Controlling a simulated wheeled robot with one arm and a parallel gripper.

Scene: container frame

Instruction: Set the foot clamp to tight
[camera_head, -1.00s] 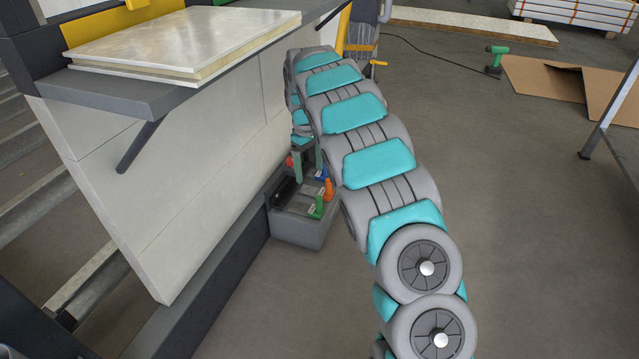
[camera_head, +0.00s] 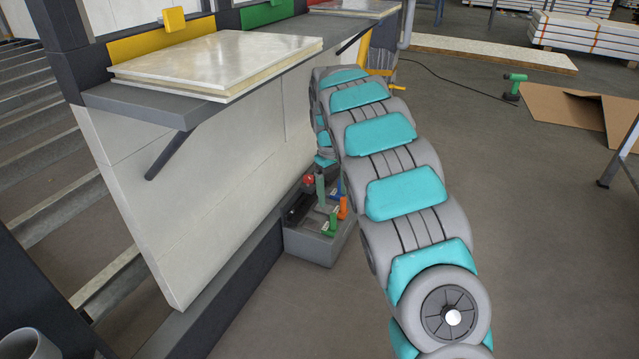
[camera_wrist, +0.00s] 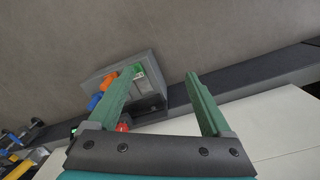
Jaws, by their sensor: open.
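A grey box (camera_head: 310,248) stands on the floor at the foot of the pale wall panel. It carries a green lever (camera_head: 331,222), an orange lever (camera_head: 342,208), a blue lever (camera_head: 338,188) and a red knob (camera_head: 309,180). I cannot tell which part is the foot clamp or its setting. In the wrist view the box (camera_wrist: 150,62) shows behind the left finger, with the green lever (camera_wrist: 138,68) near that fingertip. My gripper (camera_wrist: 163,74) is open with nothing between its green fingers. In the head view its fingers are over the box, partly hidden by my arm.
The pale wall panel (camera_head: 200,200) rises right beside the box, with a dark ledge (camera_head: 150,98) and a pale slab (camera_head: 225,60) above. A dark base beam (camera_head: 240,290) runs along the floor. Free floor (camera_head: 520,200) lies to the right.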

